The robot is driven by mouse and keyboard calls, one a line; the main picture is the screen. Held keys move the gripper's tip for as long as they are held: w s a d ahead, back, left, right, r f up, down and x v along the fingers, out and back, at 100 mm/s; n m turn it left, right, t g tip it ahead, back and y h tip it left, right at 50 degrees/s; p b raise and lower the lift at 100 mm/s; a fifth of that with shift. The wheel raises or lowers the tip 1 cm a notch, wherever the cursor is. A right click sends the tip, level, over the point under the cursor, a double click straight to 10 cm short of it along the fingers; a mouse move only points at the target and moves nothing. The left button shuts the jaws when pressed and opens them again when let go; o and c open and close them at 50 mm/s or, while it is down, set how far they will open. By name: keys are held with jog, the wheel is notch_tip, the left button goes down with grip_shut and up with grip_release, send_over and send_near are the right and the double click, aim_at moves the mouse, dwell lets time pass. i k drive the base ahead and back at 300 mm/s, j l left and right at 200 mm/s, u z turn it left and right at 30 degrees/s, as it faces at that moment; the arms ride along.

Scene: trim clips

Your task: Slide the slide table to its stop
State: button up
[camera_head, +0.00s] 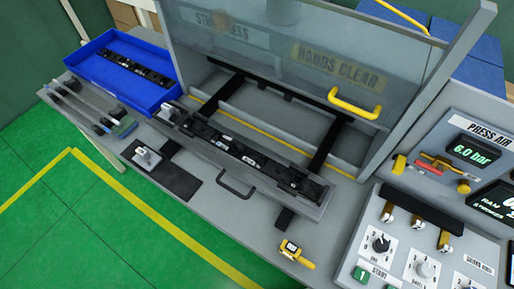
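The slide table (268,190) is a long grey tray lying diagonally in the middle of the head view. It stands out at the front of the press, across two black rails (326,144) that run back under the guard. A long black trim part (232,146) with several small clips lies along it. A dark bar handle (236,188) sticks out from its front face. Between the table and the press interior a strip of grey bed shows, with a yellow line along it. My gripper is not in view.
A clear guard panel (300,45) with a yellow handle (355,108) stands above the rails. A blue tray (80,66) holding a black part is at left. A black mat (178,181) and a yellow device (293,252) lie in front. A control panel (408,240) is at right.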

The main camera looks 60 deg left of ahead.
aim_at(281, 193)
jog(key=u, duration=2.8)
